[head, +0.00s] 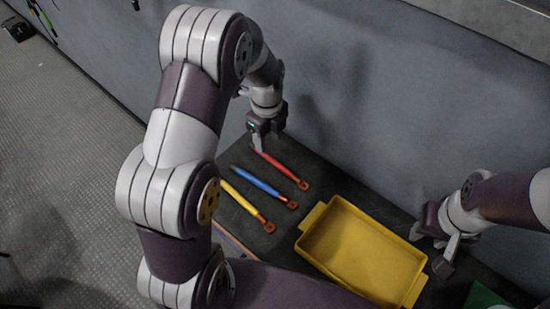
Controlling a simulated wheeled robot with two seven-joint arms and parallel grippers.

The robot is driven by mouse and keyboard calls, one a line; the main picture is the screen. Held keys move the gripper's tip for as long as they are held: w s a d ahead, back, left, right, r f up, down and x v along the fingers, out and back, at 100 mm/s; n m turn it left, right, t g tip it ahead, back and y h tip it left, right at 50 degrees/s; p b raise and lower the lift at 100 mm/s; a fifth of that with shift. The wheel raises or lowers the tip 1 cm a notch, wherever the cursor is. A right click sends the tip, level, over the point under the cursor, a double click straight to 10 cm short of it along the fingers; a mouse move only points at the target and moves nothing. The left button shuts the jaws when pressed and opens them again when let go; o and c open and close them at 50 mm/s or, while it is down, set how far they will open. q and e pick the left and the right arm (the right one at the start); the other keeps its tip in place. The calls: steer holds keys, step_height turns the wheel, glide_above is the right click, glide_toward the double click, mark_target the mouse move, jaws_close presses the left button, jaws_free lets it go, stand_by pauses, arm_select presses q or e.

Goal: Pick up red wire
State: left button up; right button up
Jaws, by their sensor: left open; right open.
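The red wire (281,168) lies on the dark work surface, with a copper-coloured lug at its lower right end. My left gripper (257,147) is open and points down at the wire's upper left end. The fingertips are small here, and I cannot tell whether they touch the wire. My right gripper (432,252) is open and empty, beside the right end of the yellow tray (318,217).
A blue wire (258,184) and a yellow wire (240,204) lie roughly parallel to the red one, nearer me. My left arm hides part of the surface. A green item (484,297) shows at lower right. A grey wall (380,110) rises behind.

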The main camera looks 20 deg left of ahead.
mark_target(268, 156)
arm_select(q)
steer(key=f, duration=0.2)
steer(key=shift+w+a+f, duration=0.2)
steer(key=shift+w+f, duration=0.1)
steer(key=shift+w, duration=0.05)
steer(key=f+p, duration=0.1)
steer(key=f, duration=0.1)
steer(key=f+p, duration=0.1)
steer(key=f, duration=0.1)
steer(key=shift+s+f, duration=0.2)
steer(key=shift+f, duration=0.15)
steer(key=shift+w+f, duration=0.15)
jaws_close()
arm_select(e)
step_height(268, 156, up, 2)
steer(key=shift+r, duration=0.1)
